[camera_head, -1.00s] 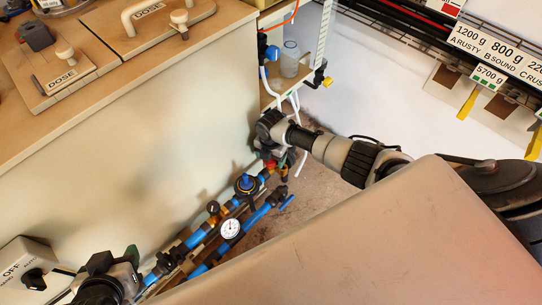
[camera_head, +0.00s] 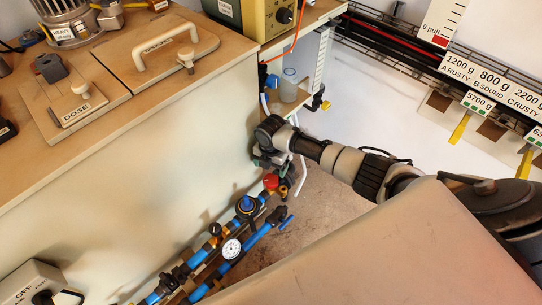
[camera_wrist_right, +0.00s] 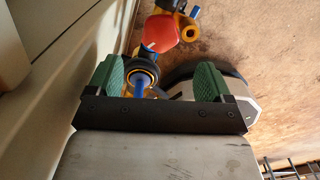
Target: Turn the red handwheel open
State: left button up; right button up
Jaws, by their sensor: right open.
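The red handwheel (camera_head: 271,181) sits at the far upper end of the blue pipework, low beside the bench. It also shows as a rounded red shape in the right wrist view (camera_wrist_right: 172,31). My right gripper (camera_head: 262,161) is close above the handwheel, pointing down along the bench side. In the right wrist view its green-padded fingers (camera_wrist_right: 160,80) stand wide apart. The red handwheel lies beyond their tips, not between them. A blue and brass fitting (camera_wrist_right: 143,82) shows between the fingers, near the left one. My left gripper is not in view.
A blue-topped regulator (camera_head: 246,205) and a round gauge (camera_head: 231,249) sit along the pipes. The bench side (camera_head: 150,180) is close on the left. A bottle (camera_head: 289,85) stands on a shelf above my gripper. Bare floor (camera_head: 325,200) is free to the right.

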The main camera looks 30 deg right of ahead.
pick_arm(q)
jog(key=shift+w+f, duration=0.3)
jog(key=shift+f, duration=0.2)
pick_arm(e)
notch_tip(320, 180, up, 3)
jog(key=shift+f, duration=0.15)
jog(key=shift+a, duration=0.1)
